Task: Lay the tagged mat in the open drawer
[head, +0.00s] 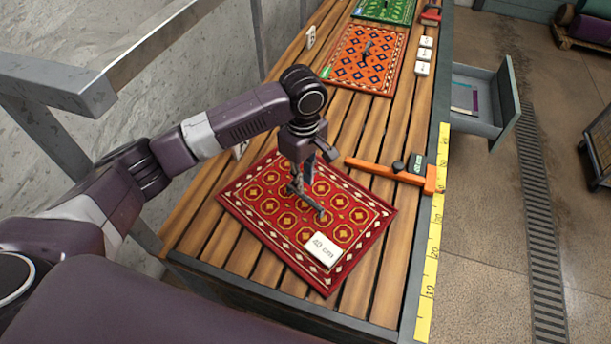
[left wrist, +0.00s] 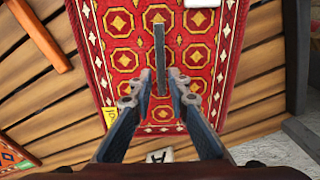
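The red patterned mat (head: 255,195) lies flat on the slatted bench (head: 220,243), with a white "40 cm" card (head: 323,249) on it. In the left wrist view the mat (left wrist: 112,20) shows a yellow tag (left wrist: 110,116) at its edge and a dark upright bar (left wrist: 160,45). My left gripper (head: 306,203) is low over the mat. Its fingers (left wrist: 160,82) are apart, one each side of the bar, with gaps showing. Contact with the mat cannot be told. The open drawer (head: 484,122) sticks out right of the bench. My right gripper is not in view.
An orange mat (head: 345,73) with a green tag and a green mat (head: 398,10) lie farther back. An orange T-shaped tool (head: 385,172) lies beside the red mat. White blocks (head: 424,55) and a yellow ruler (head: 432,240) are along the bench's right side.

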